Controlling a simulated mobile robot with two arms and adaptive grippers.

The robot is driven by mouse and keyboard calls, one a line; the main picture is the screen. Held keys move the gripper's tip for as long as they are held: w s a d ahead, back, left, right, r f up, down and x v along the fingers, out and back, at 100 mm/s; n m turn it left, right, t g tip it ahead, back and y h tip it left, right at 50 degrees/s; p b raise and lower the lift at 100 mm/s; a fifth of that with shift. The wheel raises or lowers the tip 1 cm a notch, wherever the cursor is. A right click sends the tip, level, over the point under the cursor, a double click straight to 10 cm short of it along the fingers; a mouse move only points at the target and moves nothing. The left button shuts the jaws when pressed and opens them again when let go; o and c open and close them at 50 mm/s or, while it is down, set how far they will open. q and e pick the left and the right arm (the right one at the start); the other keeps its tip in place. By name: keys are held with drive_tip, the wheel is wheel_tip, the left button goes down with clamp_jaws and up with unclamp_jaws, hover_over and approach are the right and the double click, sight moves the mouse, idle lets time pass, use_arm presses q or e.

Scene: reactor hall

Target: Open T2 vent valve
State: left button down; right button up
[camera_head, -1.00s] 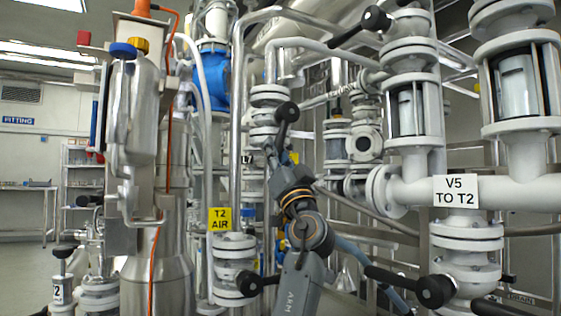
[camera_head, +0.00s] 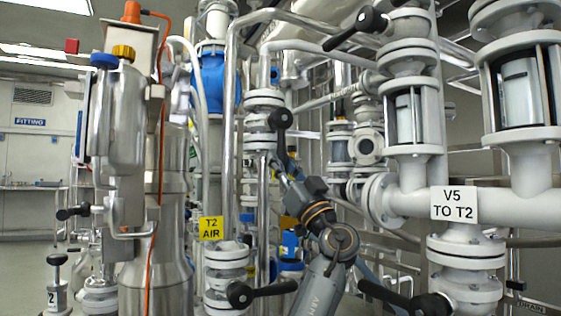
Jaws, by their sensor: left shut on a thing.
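My left gripper (camera_head: 284,166) reaches up from the lower right and is shut on the lower end of this lever. The fingertips are small and dark, so the exact contact is hard to see. My right gripper is not in view.
The T2 AIR valve (camera_head: 226,272) with its black lever (camera_head: 265,290) sits below, close to my left arm. A V5 TO T2 label (camera_head: 455,204) hangs on thick white piping at right. A steel vessel (camera_head: 118,120) stands left. Open floor shows far left.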

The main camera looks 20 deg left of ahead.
use_arm(q)
drive_tip(key=shift+w+d+f, duration=0.1)
drive_tip(key=shift+d, duration=0.05)
drive_tip(key=c, duration=1.2)
unclamp_jaws()
drive_tip(key=shift+w+d, duration=0.1)
drive_tip(key=v, duration=0.7)
drive_tip(key=shift+f, duration=0.2)
